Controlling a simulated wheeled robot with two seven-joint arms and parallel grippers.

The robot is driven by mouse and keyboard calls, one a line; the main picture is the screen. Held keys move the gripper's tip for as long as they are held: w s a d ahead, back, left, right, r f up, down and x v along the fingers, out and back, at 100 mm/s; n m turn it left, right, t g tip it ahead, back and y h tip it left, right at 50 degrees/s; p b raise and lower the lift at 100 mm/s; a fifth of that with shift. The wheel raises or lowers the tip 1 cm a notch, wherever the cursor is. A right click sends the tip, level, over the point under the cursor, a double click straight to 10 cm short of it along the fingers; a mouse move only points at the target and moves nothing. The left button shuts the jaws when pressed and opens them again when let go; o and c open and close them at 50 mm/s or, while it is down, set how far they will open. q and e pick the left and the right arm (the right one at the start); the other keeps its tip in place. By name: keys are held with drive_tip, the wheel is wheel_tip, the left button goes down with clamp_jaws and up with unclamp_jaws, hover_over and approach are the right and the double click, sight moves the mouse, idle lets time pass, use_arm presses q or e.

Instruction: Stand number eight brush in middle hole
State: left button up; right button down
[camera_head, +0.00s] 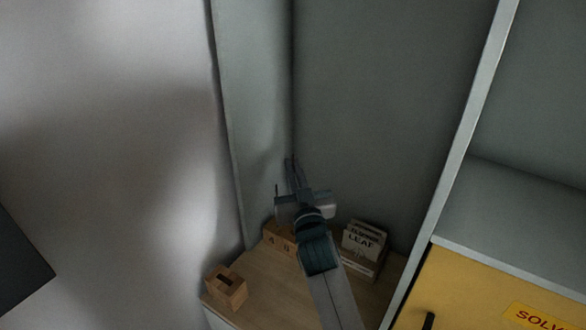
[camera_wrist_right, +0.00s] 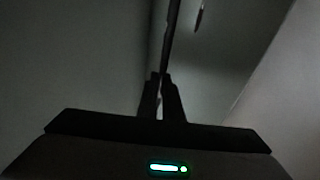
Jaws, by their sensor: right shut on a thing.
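My right gripper (camera_head: 291,172) is raised above the back of the wooden shelf top in the head view. In the right wrist view its fingers (camera_wrist_right: 162,95) are shut on a thin dark stick, the brush (camera_wrist_right: 173,35), which runs up out of the frame. No number is readable on it. A wooden block with dark marks like numbers, the brush stand (camera_head: 279,237), sits below the gripper. My arm covers its right part, and its holes cannot be made out. The brush is above the stand, apart from it as far as I can see. My left gripper is not in view.
A wooden block with a dark slot (camera_head: 227,287) stands at the front left edge. A box marked LEAF (camera_head: 363,241) stands right of my arm. Grey walls close in behind. A yellow cabinet front (camera_head: 480,290) is at right. The shelf top (camera_head: 262,272) is bare between blocks.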

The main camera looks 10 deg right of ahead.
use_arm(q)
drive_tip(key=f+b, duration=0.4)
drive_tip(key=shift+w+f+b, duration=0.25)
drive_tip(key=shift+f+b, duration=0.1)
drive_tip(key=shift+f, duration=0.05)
use_arm(e)
wheel_tip(320, 180, down, 6)
drive_tip(key=shift+r, duration=0.25)
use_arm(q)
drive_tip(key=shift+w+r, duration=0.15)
use_arm(e)
drive_tip(key=shift+f, duration=0.1)
idle(0.7)
drive_tip(key=shift+f, duration=0.3)
idle(0.8)
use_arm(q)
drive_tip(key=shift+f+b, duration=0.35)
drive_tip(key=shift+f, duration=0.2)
use_arm(e)
drive_tip(key=shift+f, duration=0.8)
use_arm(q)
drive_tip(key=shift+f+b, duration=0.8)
use_arm(e)
drive_tip(key=shift+f, duration=1.1)
use_arm(q)
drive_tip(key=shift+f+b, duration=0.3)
drive_tip(key=shift+b, duration=0.05)
use_arm(e)
drive_tip(key=shift+f, duration=0.65)
